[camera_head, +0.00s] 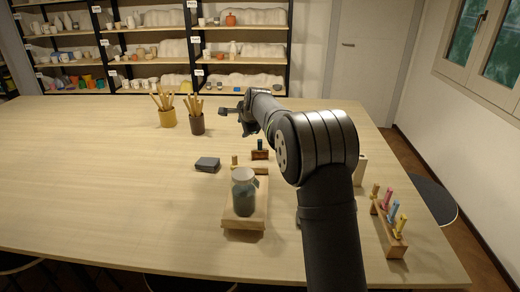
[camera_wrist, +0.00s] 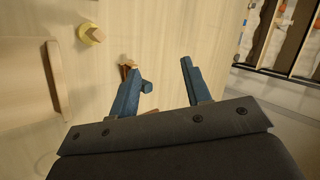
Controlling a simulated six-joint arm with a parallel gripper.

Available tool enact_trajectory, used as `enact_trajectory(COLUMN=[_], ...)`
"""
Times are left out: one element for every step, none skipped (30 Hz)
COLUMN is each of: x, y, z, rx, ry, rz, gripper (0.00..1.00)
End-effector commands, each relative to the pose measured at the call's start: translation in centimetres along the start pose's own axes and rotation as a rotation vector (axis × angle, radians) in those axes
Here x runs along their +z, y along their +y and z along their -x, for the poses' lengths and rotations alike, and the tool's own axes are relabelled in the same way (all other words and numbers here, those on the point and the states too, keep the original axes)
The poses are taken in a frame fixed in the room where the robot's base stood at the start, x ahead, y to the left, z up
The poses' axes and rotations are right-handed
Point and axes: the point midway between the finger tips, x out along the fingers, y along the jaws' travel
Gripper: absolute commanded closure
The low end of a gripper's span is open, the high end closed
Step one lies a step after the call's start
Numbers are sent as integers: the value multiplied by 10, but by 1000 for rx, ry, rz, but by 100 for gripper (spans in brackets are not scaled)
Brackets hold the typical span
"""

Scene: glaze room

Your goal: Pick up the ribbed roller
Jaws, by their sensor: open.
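I cannot tell for certain which thing is the ribbed roller; no ribbing is clear in either view. A slanted wooden rack (camera_head: 386,236) at the right holds several upright tools with pink, blue and yellow parts (camera_head: 388,211). A small reddish-brown block (camera_head: 260,154) with a dark upright piece stands mid-table. My gripper (camera_head: 235,117) is above the far middle of the table, beyond that block, and its blue fingers (camera_wrist: 166,74) are apart with nothing between them. A small wooden thing (camera_wrist: 128,67) shows partly behind the left finger in the wrist view.
A lidded jar (camera_head: 244,192) stands on a wooden board (camera_head: 231,217), with a grey block (camera_head: 207,164) behind it. A yellow cup (camera_head: 167,118) and a brown cup (camera_head: 197,124) hold sticks. My arm hides part of the right side. The table's left is clear.

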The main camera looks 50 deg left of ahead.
Motion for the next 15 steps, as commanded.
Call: enact_trajectory(x=[0,0,0,-1,-2,-4,-6,-8,-11,-14,-17,-21,-25,-28,-32], y=[6,8,12,14,17,21,24,28,33,37,41,47,52,56,62], z=[-8,-12,-17,-21,-24,-28,-31,-33,-36,-37,-39,-40,-41,-42,-42], rx=[-35,-58,-90,-114,-139,-170,-193,-218,-250,-276,-301,-336,-361,-386,-417], ry=[-4,-7,-11,-15,-19,-24,-29,-34,-41,-46,-52,-59,-66,-72,-80], rz=[-128,-210,-322,-405,-490,-602,-686,-771,-882,-966,-1051,-1160,-1236,-1310,-1397], gripper=[56,56,56,56,56,56,56,56,56,56,56,56,56,56,56])
